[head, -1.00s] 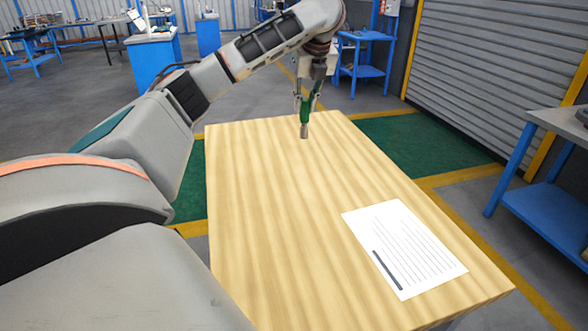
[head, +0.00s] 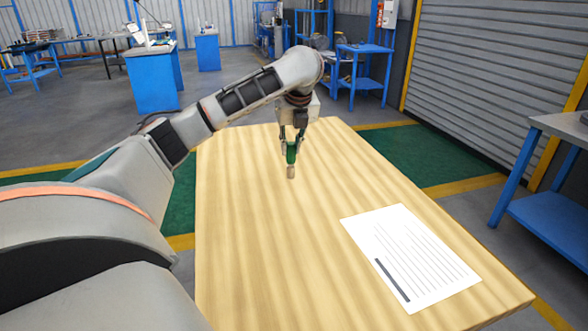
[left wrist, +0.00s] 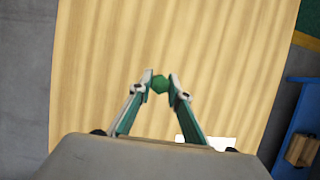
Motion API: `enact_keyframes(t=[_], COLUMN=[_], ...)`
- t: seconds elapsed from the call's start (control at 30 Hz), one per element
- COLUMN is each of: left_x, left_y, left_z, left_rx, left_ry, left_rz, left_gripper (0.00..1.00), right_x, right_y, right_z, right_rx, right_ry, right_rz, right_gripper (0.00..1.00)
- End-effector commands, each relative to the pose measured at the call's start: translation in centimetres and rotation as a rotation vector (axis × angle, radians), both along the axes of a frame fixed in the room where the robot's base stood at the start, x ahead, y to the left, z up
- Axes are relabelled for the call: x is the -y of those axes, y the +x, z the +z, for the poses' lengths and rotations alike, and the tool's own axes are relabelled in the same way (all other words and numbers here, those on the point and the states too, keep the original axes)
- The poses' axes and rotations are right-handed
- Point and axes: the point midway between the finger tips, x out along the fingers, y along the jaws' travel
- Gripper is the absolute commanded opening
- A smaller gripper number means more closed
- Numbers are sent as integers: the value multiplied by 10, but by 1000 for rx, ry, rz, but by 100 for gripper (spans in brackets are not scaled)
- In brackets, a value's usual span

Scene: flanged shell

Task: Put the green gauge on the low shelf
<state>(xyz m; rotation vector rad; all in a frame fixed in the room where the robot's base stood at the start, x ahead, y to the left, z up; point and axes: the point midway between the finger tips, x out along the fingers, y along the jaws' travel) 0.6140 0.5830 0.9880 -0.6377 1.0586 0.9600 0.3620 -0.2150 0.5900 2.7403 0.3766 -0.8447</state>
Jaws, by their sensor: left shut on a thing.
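The green gauge (head: 291,154) is a small green cylinder with a greyish-tan lower end. My left gripper (head: 291,146) is shut on it and holds it upright, pointing down, over the far half of the wooden table. I cannot tell for sure how far its lower end is from the tabletop. In the left wrist view the gauge (left wrist: 159,84) shows end-on between the two fingertips of the left gripper (left wrist: 160,79). A blue stand at the right has a low shelf (head: 551,222), partly cut off by the picture edge. My right gripper is not in view.
The wooden table (head: 250,240) is bare except for a printed white sheet (head: 410,258) at its right front. Another blue shelf stand (head: 362,68) is at the back, by a shutter wall. A blue cabinet (head: 152,82) stands at the back left. The floor around the table looks free.

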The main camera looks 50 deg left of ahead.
Motion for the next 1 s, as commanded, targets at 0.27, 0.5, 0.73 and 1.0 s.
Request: enact_keyframes(t=[0.27,0.5,0.73,1.0], left_x=[0,0,0,0], left_y=[0,0,0,0], left_z=[-31,-61,-56,-59], left_rx=[-5,-2,4,3], left_ry=[2,0,0,1], left_rz=[0,0,1,1], left_gripper=[0,0,0,34], right_x=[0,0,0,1], right_y=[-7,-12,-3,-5], right_z=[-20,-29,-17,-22], right_rx=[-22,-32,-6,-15], right_ry=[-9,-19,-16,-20], right_rz=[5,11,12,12], right_gripper=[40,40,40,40])
